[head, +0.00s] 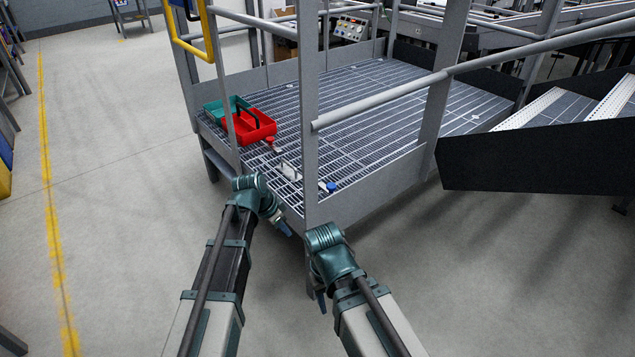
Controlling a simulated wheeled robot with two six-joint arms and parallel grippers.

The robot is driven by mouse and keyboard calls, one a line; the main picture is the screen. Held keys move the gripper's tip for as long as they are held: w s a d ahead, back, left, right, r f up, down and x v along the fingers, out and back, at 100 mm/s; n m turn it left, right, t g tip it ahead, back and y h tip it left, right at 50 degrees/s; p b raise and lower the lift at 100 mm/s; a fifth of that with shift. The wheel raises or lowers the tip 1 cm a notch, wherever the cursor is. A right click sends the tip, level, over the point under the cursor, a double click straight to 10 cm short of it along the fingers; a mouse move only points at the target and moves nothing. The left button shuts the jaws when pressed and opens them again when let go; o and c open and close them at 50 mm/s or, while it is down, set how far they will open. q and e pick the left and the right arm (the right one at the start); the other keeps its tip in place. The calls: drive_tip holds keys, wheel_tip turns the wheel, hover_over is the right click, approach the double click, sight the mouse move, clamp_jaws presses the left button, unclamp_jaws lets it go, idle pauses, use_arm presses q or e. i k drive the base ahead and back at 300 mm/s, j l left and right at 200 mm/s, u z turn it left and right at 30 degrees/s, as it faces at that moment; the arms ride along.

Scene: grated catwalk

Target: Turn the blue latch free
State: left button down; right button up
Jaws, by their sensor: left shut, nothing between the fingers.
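A small blue piece (328,186), which looks like the blue latch, is at the near edge of the grated catwalk (385,105), just right of the front post. It is too small to tell how it is turned. My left gripper (283,227) is shut and empty, below and left of the blue piece, in front of the platform edge and apart from it. My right gripper (320,301) points down, lower in the picture and below the platform edge; its fingers are mostly hidden behind its wrist.
A red open box (249,128) and a green box (214,111) stand at the platform's left corner. A grey front post (309,100) and slanted handrail (380,100) rise close ahead of my arms. A yellow rail (188,45) is upper left.

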sight(329, 188)
drive_tip(key=i+l, duration=0.1)
drive_tip(key=i, duration=0.3)
drive_tip(key=i+l, duration=0.1)
drive_tip(key=i, duration=0.35)
